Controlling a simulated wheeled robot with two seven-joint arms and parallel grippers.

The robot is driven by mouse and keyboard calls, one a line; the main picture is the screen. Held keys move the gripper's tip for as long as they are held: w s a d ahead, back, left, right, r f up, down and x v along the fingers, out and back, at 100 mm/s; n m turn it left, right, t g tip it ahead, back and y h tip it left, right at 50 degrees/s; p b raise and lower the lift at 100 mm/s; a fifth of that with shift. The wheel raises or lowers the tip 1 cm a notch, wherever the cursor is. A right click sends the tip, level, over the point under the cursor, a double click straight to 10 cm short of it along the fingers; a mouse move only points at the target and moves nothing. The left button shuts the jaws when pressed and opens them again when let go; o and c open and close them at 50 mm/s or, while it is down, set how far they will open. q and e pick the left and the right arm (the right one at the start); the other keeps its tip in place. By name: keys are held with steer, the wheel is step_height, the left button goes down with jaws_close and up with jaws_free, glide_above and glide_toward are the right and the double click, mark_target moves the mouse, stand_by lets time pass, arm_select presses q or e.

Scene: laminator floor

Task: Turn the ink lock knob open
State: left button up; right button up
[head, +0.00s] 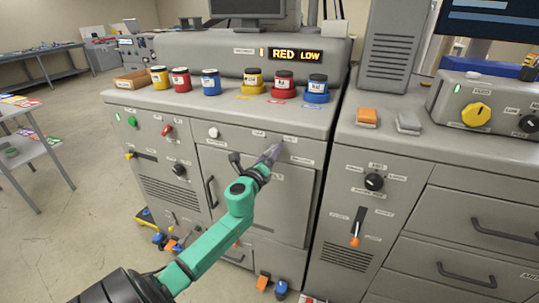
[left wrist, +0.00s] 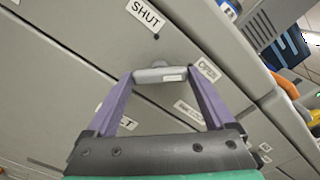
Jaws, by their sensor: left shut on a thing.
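The ink lock knob (left wrist: 158,75) is a grey bar-shaped knob on the grey cabinet front in the left wrist view. It lies between the two purple fingers of my left gripper (left wrist: 160,78), which is shut on it. A SHUT label (left wrist: 146,15) is above the knob and an OPEN label (left wrist: 208,68) is to its right. The knob's bar runs roughly across the picture, with a pale mark near its right end. In the head view my left gripper (head: 270,155) is at the upper cabinet front and hides the knob. My right gripper is not in view.
Ink jars in yellow (head: 159,78), red (head: 180,80) and blue (head: 210,80) stand on the top ledge. A display (head: 297,55) reads RED LOW. A black door handle (head: 210,191) sticks out left of my forearm. Open floor (head: 60,225) lies at left.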

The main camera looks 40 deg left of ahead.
arm_select(q)
steer(key=shift+f, duration=0.1)
steer(key=o, duration=1.1)
steer(key=shift+s, duration=0.1)
steer(key=b+v, duration=0.1)
steer(key=v, duration=1.3)
steer(key=shift+s+d+b, duration=0.15)
steer(key=shift+s+b, duration=0.1)
steer(key=shift+b, duration=0.05)
